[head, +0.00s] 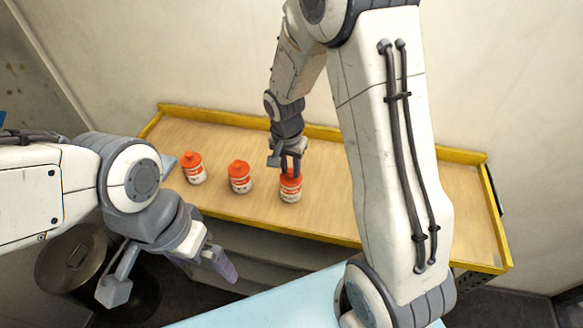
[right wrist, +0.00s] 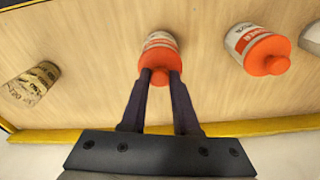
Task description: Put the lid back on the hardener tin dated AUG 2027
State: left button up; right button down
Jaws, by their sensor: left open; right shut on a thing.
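Three white tins with orange-red lids stand in a row on the wooden shelf: a left tin (head: 196,175), a middle tin (head: 241,184) and a right tin (head: 290,193). My right gripper (head: 290,172) points down at the right tin. In the right wrist view its fingers (right wrist: 160,78) are shut on the knob of the orange lid (right wrist: 158,62). That lid sits on or right over the tin (right wrist: 159,40); I cannot tell whether it is seated. The middle tin (right wrist: 240,38) has its lid on. No date is readable. My left gripper (head: 168,278) is open and empty, in front of the shelf.
The shelf has a raised yellow rim (head: 225,117). A yellowish can with dark print (right wrist: 36,82) stands apart from the held tin in the right wrist view; my arm hides it in the head view. A metal bin (head: 72,262) stands on the floor. A light blue surface (head: 270,305) lies in front.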

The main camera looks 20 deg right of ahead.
jog(key=shift+c, duration=0.5)
grip_release()
jog(key=shift+r, duration=0.1)
jog(key=shift+w+r+p, duration=0.1)
jog(key=shift+r+p, duration=2.55)
jog(key=shift+r, duration=0.85)
grip_shut()
